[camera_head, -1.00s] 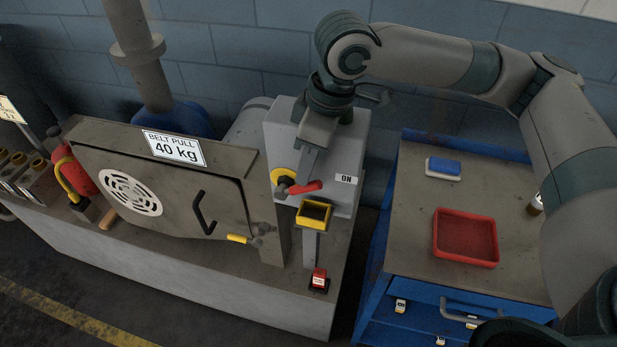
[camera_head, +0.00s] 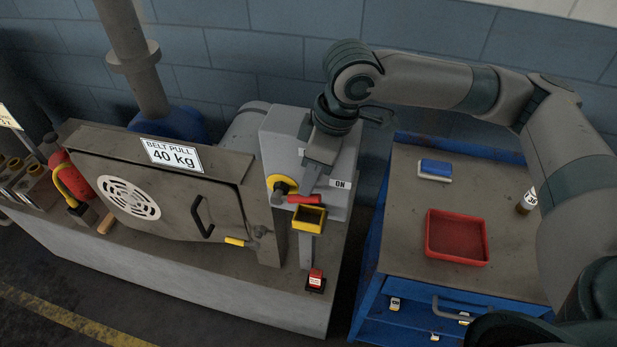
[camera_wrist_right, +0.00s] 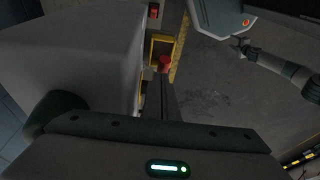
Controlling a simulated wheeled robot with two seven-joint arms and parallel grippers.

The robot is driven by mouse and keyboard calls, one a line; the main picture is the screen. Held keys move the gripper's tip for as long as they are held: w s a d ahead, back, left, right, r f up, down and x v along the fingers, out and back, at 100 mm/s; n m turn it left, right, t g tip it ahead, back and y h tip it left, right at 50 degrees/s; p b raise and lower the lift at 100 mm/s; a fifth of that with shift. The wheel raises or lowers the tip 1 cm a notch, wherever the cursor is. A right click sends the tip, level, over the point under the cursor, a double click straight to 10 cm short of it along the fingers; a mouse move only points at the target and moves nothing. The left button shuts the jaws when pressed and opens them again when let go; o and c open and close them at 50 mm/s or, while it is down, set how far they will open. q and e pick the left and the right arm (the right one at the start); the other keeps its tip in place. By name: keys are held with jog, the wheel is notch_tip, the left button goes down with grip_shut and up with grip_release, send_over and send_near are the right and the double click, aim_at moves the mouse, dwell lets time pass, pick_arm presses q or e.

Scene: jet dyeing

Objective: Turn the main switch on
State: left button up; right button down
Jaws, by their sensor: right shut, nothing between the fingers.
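The main switch is a red handle (camera_head: 305,199) on a yellow disc (camera_head: 276,183), on the front of a grey box (camera_head: 290,135). The handle lies about level and points right. A white ON label (camera_head: 340,184) sits to its upper right. My right gripper (camera_head: 308,188) is shut and empty, its tips at the top of the handle; I cannot tell if they touch it. In the right wrist view the red handle end (camera_wrist_right: 165,64) shows just beyond the narrow shut fingers (camera_wrist_right: 166,95).
A yellow-rimmed holder (camera_head: 309,219) stands just below the handle, and a red switch (camera_head: 315,281) sits lower down. The machine door with a black handle (camera_head: 200,216) is to the left. A blue cart with a red tray (camera_head: 457,262) stands to the right.

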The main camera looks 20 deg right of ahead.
jog(key=shift+r, duration=0.1)
jog(key=w+p+v, duration=0.1)
jog(key=p+v, duration=0.1)
jog(key=v, duration=1.1)
jog(key=shift+a, duration=0.15)
jog(key=shift+a+r, duration=0.1)
jog(key=shift+r, duration=0.05)
